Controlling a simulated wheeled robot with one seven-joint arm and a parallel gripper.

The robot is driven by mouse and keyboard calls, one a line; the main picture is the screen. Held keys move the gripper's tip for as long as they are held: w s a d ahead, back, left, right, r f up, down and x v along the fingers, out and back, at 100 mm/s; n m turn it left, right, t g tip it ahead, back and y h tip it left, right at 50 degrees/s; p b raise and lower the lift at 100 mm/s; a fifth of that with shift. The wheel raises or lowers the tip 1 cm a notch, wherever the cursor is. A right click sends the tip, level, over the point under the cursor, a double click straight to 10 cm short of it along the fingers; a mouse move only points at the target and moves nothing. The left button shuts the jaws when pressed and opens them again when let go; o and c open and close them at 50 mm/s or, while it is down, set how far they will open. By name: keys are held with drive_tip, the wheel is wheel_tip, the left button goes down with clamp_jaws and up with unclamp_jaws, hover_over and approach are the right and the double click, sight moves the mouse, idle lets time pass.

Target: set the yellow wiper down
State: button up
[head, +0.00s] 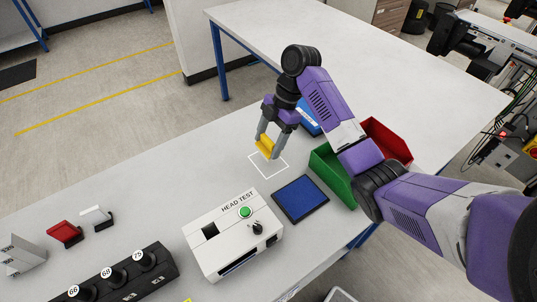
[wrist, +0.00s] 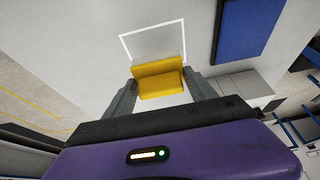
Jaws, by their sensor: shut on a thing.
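The yellow wiper (head: 266,146) is held between the fingers of my gripper (head: 268,150). In the wrist view the yellow wiper (wrist: 158,79) spans the gap between both fingertips of my gripper (wrist: 160,88). A white square outline (head: 268,165) is marked on the grey table top, and the wiper is over its far part in the head view. In the wrist view the outline (wrist: 152,38) shows just beyond the wiper. I cannot tell whether the wiper touches the table.
A blue pad (head: 301,199) lies right of the white HEAD TEST box (head: 233,235). Green (head: 332,176) and red (head: 390,140) bins stand under and beside my arm. A red wiper (head: 65,233) and a white one (head: 96,217) are at the left. The table left of the outline is clear.

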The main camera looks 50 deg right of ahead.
sight(269, 152)
drive_tip(key=shift+f, duration=2.35)
drive_tip(key=o, duration=1.2)
drive_tip(key=p+v, duration=0.1)
drive_tip(key=v, duration=1.1)
drive_tip(key=shift+p, duration=0.3)
drive_tip(key=shift+s, duration=0.1)
